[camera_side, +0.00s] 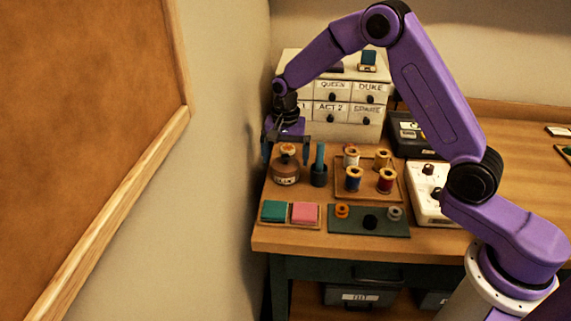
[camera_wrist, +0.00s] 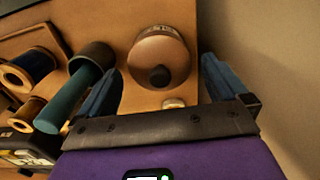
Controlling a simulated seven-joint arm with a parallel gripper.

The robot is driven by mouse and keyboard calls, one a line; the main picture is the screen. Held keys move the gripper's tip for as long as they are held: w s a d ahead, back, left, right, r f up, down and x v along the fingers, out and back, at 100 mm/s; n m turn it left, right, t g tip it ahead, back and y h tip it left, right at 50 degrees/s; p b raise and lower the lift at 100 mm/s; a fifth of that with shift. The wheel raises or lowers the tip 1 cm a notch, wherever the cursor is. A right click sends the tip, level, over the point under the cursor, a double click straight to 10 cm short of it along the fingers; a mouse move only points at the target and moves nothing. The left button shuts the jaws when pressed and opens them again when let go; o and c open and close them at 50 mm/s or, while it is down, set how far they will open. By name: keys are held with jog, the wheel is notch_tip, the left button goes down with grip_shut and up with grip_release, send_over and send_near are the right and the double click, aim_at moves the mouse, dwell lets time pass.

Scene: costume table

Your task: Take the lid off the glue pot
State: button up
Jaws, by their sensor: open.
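The glue pot (camera_side: 285,177) is a squat brown jar with a label, upright at the table's left end. In the wrist view, its round brown top (camera_wrist: 153,50) carries a dark knob (camera_wrist: 160,76); the lid appears to be on the pot. My gripper (camera_side: 286,156) points down above the pot, open, with one finger on either side of its top. In the wrist view, the knob lies between the two blue fingers of my gripper (camera_wrist: 161,77), with gaps on both sides. I cannot tell the exact height of the fingertips relative to the lid.
A dark cup with a teal handle (camera_side: 320,160) stands close to the right of the pot. A wooden tray (camera_side: 368,188) of thread spools is beyond it. Teal and pink pads (camera_side: 305,212) lie in front, a drawer box (camera_side: 345,112) behind. The wall is close on the left.

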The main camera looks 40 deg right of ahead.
jog(key=shift+f, duration=0.3)
jog(key=c, duration=1)
jog(key=shift+o, duration=0.2)
jog(key=shift+r, duration=0.1)
